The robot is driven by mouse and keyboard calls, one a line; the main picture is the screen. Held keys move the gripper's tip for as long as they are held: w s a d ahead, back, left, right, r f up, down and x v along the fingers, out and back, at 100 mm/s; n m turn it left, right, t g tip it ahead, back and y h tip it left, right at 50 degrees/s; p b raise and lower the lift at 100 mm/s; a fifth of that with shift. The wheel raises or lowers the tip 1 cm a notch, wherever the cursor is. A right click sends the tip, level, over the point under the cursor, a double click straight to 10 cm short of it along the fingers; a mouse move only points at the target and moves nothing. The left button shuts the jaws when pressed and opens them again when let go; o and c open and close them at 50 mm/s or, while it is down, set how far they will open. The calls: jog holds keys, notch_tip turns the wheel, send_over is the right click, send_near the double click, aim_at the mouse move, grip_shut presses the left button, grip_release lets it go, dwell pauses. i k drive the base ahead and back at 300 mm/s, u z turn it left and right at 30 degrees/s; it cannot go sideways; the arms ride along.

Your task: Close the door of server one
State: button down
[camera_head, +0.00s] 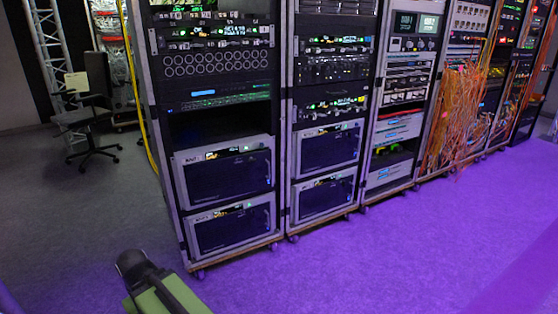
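Several server racks on wheels stand in a row, and I cannot tell which is server one, as no number is readable. The nearest rack (216,125) stands left of centre, its front full of lit units and two silver-framed boxes low down. A second rack (331,115) stands beside it on the right. No door that stands clearly open shows on either rack. A green and dark part of my arm (150,285) shows at the bottom, in front of the nearest rack's foot. My gripper's fingers are not in view.
Orange cables (455,115) hang in a thick bundle from a rack farther right. A yellow cable (137,95) runs down the nearest rack's left side. An office chair (90,120) stands at the back left by a metal truss (48,45). The purple-lit floor (370,255) in front is clear.

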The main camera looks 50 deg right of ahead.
aim_at(221, 178)
jog(key=z, duration=0.05)
jog(key=i, duration=1)
